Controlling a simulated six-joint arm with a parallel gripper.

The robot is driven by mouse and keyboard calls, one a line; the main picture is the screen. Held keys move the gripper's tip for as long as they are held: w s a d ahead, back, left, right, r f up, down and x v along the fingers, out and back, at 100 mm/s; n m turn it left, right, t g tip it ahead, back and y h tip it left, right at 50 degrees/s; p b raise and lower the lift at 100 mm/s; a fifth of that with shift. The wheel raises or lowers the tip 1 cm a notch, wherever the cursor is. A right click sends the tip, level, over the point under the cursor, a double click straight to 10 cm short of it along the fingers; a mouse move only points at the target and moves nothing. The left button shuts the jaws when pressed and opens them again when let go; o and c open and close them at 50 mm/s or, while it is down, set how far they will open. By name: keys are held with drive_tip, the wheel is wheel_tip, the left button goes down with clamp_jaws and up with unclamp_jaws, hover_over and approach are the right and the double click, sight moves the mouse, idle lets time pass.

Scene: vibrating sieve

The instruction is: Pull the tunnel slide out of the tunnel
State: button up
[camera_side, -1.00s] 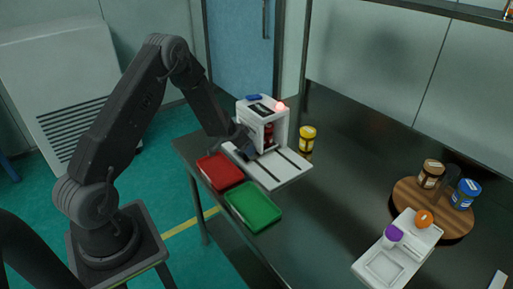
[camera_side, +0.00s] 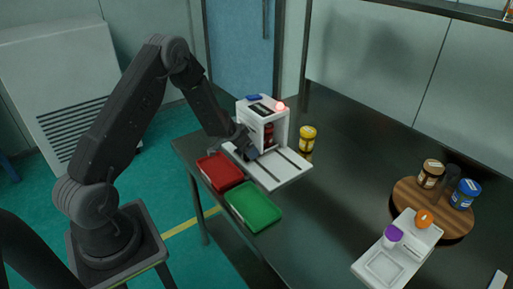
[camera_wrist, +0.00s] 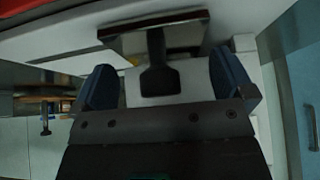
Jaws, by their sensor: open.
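The tunnel is a white box-shaped unit (camera_side: 252,124) on the table, with a red light on top and a dark red jar (camera_side: 269,132) in its opening. My gripper (camera_side: 249,150) is at the tunnel's lower left front. In the wrist view my gripper (camera_wrist: 165,80) is open, with blue fingers on either side of a dark handle (camera_wrist: 160,78). The handle joins a flat, metallic-edged plate (camera_wrist: 150,34), which looks like the tunnel slide. I cannot tell whether either finger touches the handle. My gripper hides the slide in the side view.
A white grooved platform (camera_side: 285,172) extends from the tunnel. A red tray (camera_side: 220,173) and a green tray (camera_side: 254,206) lie in front. A yellow jar (camera_side: 307,139) stands behind. A round wooden stand (camera_side: 405,199) with jars and a white station (camera_side: 372,267) are at right. The table middle is clear.

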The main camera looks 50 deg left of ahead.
drive_tip(key=v, duration=0.9)
idle(0.3)
drive_tip(key=w+d+r+m+t+h, duration=0.1)
drive_tip(key=d+r+h, duration=0.1)
drive_tip(key=d+r, duration=0.85)
drive_tip(key=s+d+r+m+h, duration=0.1)
drive_tip(key=s+d+r+h, duration=0.1)
drive_tip(key=s+d+r, duration=0.6)
drive_tip(key=s+d+r+n+y, duration=0.1)
drive_tip(key=s+d+r+y, duration=0.1)
drive_tip(key=s, duration=0.6)
drive_tip(key=s+d+r+n+g+y, duration=0.1)
drive_tip(key=s+d+y, duration=0.1)
drive_tip(key=s+d, duration=0.3)
drive_tip(key=s, duration=0.4)
drive_tip(key=shift+d+r+g, duration=0.2)
drive_tip(key=shift+r+g, duration=0.1)
drive_tip(key=shift+r, duration=0.1)
drive_tip(key=shift+c, duration=0.3)
